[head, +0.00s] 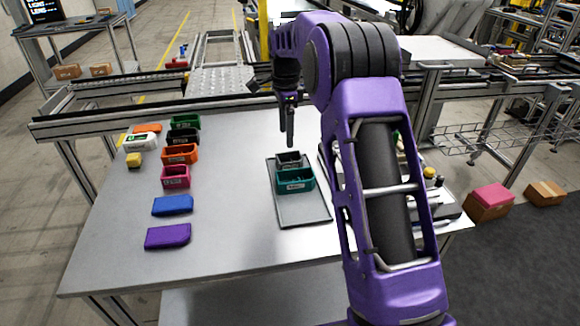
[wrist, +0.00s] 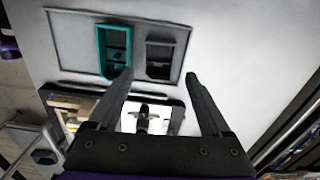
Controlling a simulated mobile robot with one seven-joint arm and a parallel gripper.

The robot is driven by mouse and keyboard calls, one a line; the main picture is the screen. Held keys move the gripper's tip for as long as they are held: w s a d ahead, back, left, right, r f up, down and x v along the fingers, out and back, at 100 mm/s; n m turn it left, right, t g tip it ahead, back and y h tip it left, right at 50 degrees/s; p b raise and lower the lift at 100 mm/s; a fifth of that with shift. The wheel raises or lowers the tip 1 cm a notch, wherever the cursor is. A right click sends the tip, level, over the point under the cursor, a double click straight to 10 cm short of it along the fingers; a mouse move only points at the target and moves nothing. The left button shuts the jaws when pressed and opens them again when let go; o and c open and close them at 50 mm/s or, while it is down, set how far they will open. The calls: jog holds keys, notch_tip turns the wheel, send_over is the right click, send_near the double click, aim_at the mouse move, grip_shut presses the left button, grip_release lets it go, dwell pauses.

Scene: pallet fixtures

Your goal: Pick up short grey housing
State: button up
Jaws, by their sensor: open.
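The short grey housing (head: 288,158) is a small dark grey open-topped box on the grey tray (head: 303,214), behind the teal housing (head: 296,181). In the wrist view the grey housing (wrist: 161,52) lies beside the teal housing (wrist: 102,50), just beyond the fingertips and roughly in line with the gap between them. My gripper (head: 290,138) hangs above the grey housing with its fingers pointing down. In the wrist view my gripper (wrist: 160,73) is open, with nothing between its fingers.
Green (head: 185,122), black (head: 183,136), orange (head: 180,154) and pink (head: 176,176) housings stand at the table's left. Blue (head: 172,205) and purple (head: 168,236) pieces lie nearer the front. A fixture with metal parts (head: 436,192) is right of the tray.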

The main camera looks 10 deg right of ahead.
send_over(288, 158)
jog(key=s, duration=0.2)
jog(key=f, duration=0.2)
jog(key=a+f, duration=0.1)
jog(key=f, duration=0.1)
jog(key=shift+s, duration=0.1)
jog(key=shift+d+f+b, duration=0.15)
jog(key=shift+f+b, duration=0.2)
jog(key=shift+f, duration=1.05)
jog(key=shift+d+f+b, duration=0.1)
jog(key=shift+f+b, duration=0.25)
jog(key=shift+f, duration=1.05)
jog(key=c, duration=1.2)
jog(key=shift+r, duration=0.1)
